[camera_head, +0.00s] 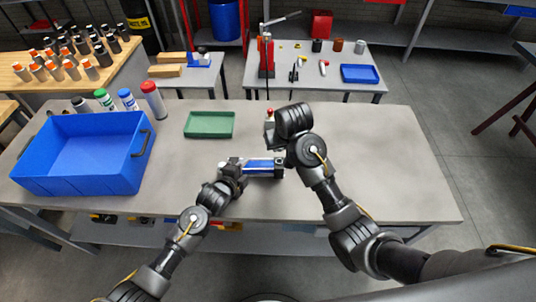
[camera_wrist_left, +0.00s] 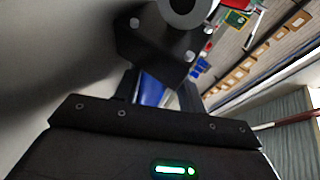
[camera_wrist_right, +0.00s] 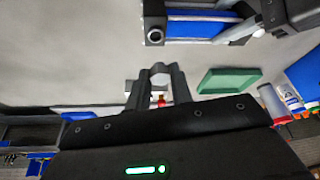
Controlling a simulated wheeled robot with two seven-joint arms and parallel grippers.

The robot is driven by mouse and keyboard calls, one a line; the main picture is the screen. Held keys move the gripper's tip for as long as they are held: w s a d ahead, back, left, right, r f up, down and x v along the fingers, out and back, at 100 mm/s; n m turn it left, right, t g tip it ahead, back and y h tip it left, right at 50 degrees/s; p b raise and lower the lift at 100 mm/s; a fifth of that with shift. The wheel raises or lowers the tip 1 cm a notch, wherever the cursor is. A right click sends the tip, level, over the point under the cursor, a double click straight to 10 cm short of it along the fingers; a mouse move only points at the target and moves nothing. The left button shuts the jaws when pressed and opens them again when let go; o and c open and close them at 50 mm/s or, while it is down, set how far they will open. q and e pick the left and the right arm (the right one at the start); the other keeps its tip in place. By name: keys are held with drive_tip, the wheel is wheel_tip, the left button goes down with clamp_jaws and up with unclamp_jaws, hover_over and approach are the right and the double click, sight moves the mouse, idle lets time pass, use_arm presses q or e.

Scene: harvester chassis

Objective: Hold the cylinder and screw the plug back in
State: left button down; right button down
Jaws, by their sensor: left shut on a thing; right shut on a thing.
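The cylinder (camera_head: 264,167) has a blue barrel with grey ends and lies sideways near the table's middle. My left gripper (camera_head: 238,167) is shut on its left end. In the left wrist view the blue barrel (camera_wrist_left: 152,90) shows between the fingers, below a dark block with a round eye. My right gripper (camera_head: 278,138) is above and behind the cylinder, apart from it. In the right wrist view its fingertips are shut on a small pale piece, seemingly the plug (camera_wrist_right: 159,70). The cylinder's free end (camera_wrist_right: 155,36) faces the camera side there. Its port is hard to make out.
A small red-topped thing (camera_head: 269,113) stands behind my right gripper. A green tray (camera_head: 209,125) and a large blue crate (camera_head: 84,153) are to the left, with several spray cans (camera_head: 153,99) behind the crate. The table's right part is clear.

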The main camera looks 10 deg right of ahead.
sight(278, 161)
drive_tip(key=shift+s+f, duration=0.15)
drive_tip(key=shift+f, duration=1.35)
drive_tip(key=shift+f, duration=0.85)
drive_tip(key=shift+f, duration=0.6)
